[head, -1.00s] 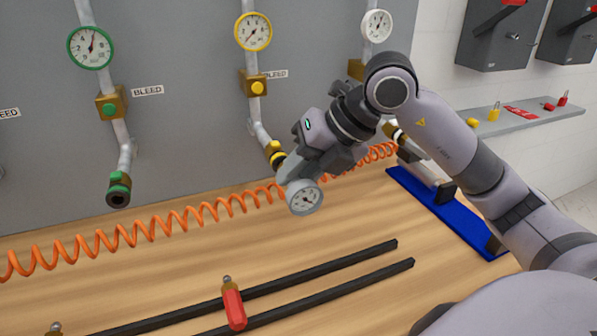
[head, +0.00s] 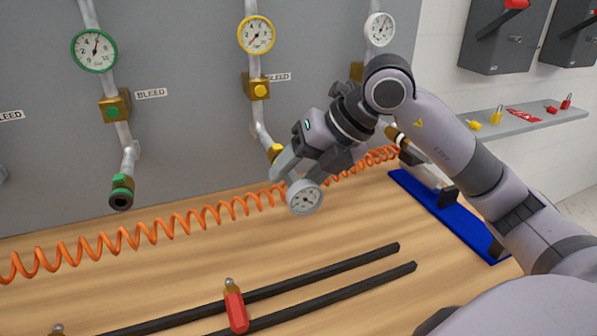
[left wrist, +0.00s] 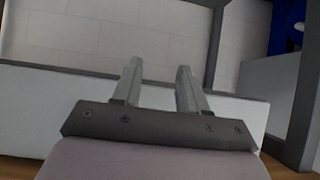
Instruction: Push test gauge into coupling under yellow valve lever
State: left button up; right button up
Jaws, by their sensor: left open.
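The right fingers stand spread apart on either side behind the dial. The yellow valve (head: 259,88) sits on the middle pipe. The yellow coupling (head: 275,152) at that pipe's lower end is partly covered by a right finger. The gauge's stem is hidden, so I cannot tell how deep it sits in the coupling. My left gripper (left wrist: 159,66) is open and empty in the left wrist view.
An orange coiled hose (head: 170,226) runs along the wall behind the gauge. A green coupling (head: 121,195) hangs at left. Black rails (head: 330,267) and a red-handled piece (head: 236,310) lie on the wooden bench. A blue mat (head: 440,212) lies at right under my arm.

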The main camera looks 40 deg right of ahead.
jog(key=shift+s, duration=0.1)
jog(key=v, duration=0.7)
jog(key=shift+s, duration=0.1)
